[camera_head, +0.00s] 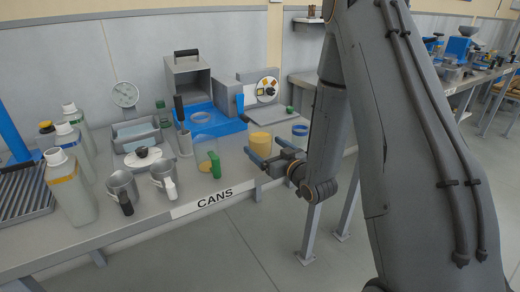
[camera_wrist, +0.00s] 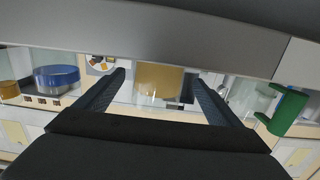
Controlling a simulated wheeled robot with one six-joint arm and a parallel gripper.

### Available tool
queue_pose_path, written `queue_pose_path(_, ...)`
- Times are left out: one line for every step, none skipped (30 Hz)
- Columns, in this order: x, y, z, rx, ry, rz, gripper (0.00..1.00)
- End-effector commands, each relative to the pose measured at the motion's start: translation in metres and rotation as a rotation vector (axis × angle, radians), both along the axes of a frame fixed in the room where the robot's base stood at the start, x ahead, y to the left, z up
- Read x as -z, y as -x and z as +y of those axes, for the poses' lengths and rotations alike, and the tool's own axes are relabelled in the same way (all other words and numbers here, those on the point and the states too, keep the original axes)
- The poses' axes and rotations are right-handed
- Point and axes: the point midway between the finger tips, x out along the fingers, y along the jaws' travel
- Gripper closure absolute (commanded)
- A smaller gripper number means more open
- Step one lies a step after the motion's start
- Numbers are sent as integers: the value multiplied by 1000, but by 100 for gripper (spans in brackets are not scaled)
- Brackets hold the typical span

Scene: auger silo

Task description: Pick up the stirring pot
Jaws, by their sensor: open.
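My gripper (camera_head: 270,152) is open and empty in the head view, held at the front of the bench with its two fingers apart. In the wrist view the yellow pot (camera_wrist: 158,78) appears between the two fingertips, with a gap on each side. A clear glass vessel with a green handle (camera_head: 215,165) stands left of the gripper; its green handle (camera_wrist: 286,112) is at the right of the wrist view. I cannot tell for certain which vessel is the stirring pot.
Two metal mugs (camera_head: 122,187) and several bottles (camera_head: 70,185) stand on the left of the bench. The floor in front is clear.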

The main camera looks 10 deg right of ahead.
Motion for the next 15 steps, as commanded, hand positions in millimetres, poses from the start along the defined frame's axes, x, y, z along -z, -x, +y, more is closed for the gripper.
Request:
queue_pose_path(1,-3,1,-2,-3,-5,12)
queue_pose_path(1,-5,2,-3,-4,-8,12)
queue_pose_path(1,-9,3,-4,-4,-9,12)
queue_pose_path(0,-12,4,-4,-4,-9,12)
queue_pose_path(0,-15,6,-5,-4,-10,12)
queue_pose_path(0,-19,7,-5,-4,-10,12)
queue_pose_path(1,-22,8,-5,-3,-9,12)
queue_pose_path(1,-24,9,-4,-3,-8,12)
queue_pose_path(2,-28,9,-3,-3,-9,12)
queue_pose_path(4,-31,10,-3,-3,-8,12)
queue_pose_path(5,-34,11,-3,-3,-8,12)
queue_pose_path(6,-40,12,-3,-3,-9,12)
queue_pose_path(7,-44,13,-4,-3,-8,12)
queue_pose_path(9,-48,14,-4,-3,-8,12)
queue_pose_path(11,-54,16,-4,-3,-6,12)
